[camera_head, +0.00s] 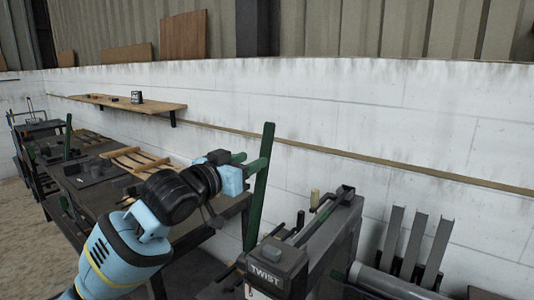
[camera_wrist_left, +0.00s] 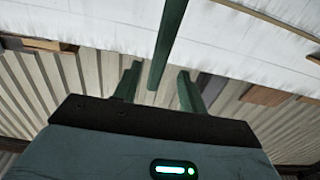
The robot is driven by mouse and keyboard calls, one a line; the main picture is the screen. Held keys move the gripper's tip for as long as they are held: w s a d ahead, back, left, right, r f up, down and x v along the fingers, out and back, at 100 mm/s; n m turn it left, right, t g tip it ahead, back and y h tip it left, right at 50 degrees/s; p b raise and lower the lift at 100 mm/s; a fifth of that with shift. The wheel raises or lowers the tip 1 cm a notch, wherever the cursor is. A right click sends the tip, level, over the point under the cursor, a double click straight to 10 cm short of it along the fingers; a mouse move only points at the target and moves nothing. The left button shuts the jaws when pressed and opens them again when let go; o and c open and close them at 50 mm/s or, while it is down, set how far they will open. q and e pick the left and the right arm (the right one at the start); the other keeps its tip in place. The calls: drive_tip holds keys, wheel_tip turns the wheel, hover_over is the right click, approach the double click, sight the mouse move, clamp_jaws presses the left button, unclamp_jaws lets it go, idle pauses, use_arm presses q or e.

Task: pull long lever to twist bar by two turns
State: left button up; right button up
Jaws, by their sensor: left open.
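The long green lever (camera_head: 261,185) stands up, slightly tilted, at the left of the dark machine marked TWIST (camera_head: 267,275). My left gripper (camera_head: 250,164), with a light blue body and green fingers, is at the upper part of the lever. In the left wrist view the lever (camera_wrist_left: 168,45) runs down between the two spread fingers of my left gripper (camera_wrist_left: 158,86), with a gap on each side. The gripper is open and around the lever, not clamped on it. The bar to twist cannot be made out clearly. My right gripper is out of view.
A workbench (camera_head: 75,180) with a wooden rack (camera_head: 135,160) lies left behind my arm. A wooden shelf (camera_head: 125,103) is on the white wall (camera_head: 350,110). Several upright grey metal profiles (camera_head: 412,245) stand right of the machine.

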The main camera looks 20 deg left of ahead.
sight(267, 154)
use_arm(q)
drive_tip(key=shift+x, duration=3.6)
drive_tip(key=shift+f, duration=0.1)
clamp_jaws()
